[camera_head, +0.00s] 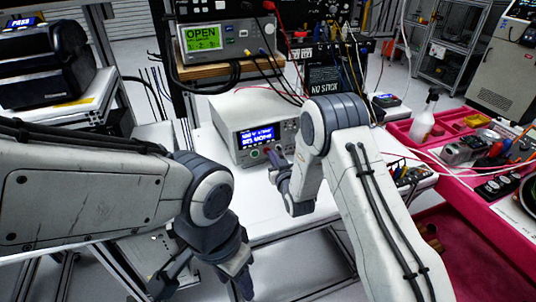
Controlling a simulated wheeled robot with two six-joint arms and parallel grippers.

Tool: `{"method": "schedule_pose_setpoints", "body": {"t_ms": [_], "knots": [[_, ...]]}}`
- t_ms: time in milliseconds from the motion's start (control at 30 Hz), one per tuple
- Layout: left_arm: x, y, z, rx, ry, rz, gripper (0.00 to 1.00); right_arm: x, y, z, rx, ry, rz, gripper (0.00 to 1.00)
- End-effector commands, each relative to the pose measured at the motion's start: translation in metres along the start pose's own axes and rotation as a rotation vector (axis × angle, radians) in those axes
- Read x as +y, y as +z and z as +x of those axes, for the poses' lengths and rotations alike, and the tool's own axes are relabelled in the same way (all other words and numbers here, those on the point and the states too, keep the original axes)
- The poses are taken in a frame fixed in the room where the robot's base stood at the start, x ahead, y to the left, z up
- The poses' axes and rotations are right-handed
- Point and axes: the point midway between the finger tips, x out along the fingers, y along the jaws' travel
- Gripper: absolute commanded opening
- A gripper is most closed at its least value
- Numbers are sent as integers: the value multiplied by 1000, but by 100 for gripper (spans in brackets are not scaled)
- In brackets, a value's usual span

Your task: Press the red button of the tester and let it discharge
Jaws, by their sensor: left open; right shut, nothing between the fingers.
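The tester (238,114) is a white box with a lit blue display (258,135). It stands on the white table in the middle of the head view. My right gripper (276,158) is shut and empty, with its tips close to the lower front panel of the tester. I cannot tell whether they touch it. My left gripper (243,284) is open and empty, low in front of the table.
Above the tester, a meter with a green screen reading OPEN (203,39) sits on a wooden shelf (195,72). Cables hang around the tester's right side. A pink-red bench (455,190) with a spray bottle (423,118) and several devices stands at the right. The table's front left is clear.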

Motion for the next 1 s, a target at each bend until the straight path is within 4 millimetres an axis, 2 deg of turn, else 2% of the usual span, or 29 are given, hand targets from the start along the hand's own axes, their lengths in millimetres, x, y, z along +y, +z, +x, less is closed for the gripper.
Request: {"method": "schedule_pose_setpoints", "body": {"t_ms": [1000], "knots": [[0, 0, 5, 0, 0, 0, 53, -1, -1, 7, 1, 0, 0, 0]]}}
